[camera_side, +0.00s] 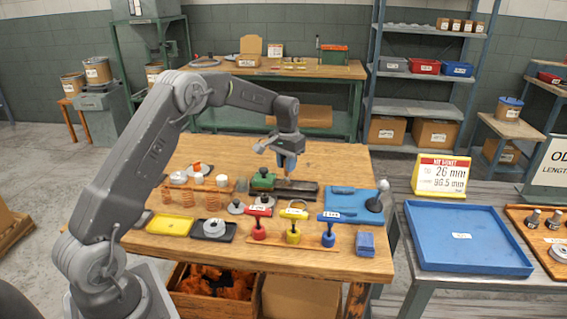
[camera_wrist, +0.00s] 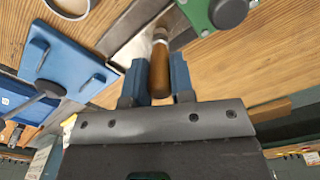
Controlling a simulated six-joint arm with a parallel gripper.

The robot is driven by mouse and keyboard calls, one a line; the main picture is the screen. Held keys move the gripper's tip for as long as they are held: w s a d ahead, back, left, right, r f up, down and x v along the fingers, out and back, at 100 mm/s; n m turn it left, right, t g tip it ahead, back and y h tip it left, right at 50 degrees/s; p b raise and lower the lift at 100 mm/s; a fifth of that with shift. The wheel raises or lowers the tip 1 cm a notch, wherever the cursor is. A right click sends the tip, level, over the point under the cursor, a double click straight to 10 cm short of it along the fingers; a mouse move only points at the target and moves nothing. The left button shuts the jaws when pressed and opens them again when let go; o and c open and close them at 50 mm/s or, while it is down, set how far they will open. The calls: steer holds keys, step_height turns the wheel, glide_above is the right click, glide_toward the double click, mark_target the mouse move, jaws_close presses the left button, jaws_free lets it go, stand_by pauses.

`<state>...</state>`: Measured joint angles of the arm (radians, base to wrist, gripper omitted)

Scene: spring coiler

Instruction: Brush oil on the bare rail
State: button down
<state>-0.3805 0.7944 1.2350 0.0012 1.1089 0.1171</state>
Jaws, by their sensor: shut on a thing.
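My gripper (camera_side: 289,163) is above the middle of the wooden bench, pointing down. In the wrist view its blue fingers (camera_wrist: 164,78) are shut on the brown handle of a brush (camera_wrist: 159,72). The brush's pale far end lies over a grey metal strip (camera_wrist: 122,32), which looks like the rail; I cannot tell whether they touch. In the side view a dark, flat bar (camera_side: 303,191) lies just below my gripper. A green block (camera_side: 263,181) with a dark knob sits beside it, also seen in the wrist view (camera_wrist: 201,10). Any oil is too small to tell.
A blue plate (camera_side: 345,205) lies right of the bar. In front stand red, yellow and blue handled tools (camera_side: 293,233), a yellow tray (camera_side: 170,225) and a black tray (camera_side: 214,231). Coil springs (camera_side: 212,201) stand at left. A large blue tray (camera_side: 463,240) sits on the right-hand table.

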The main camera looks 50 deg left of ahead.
steer(key=shift+w+d, duration=1.65)
steer(key=shift+d, duration=0.1)
steer(key=shift+w+d, duration=0.55)
steer(key=shift+w, duration=0.05)
steer(key=shift+w, duration=0.1)
steer(key=shift+w+d, duration=0.5)
steer(key=shift+d, duration=0.05)
steer(key=shift+s+a, duration=1.4)
steer(key=shift+s, duration=0.05)
steer(key=shift+s+a, duration=2.4)
steer(key=shift+w+d+f, duration=0.1)
steer(key=shift+w+d, duration=3.2)
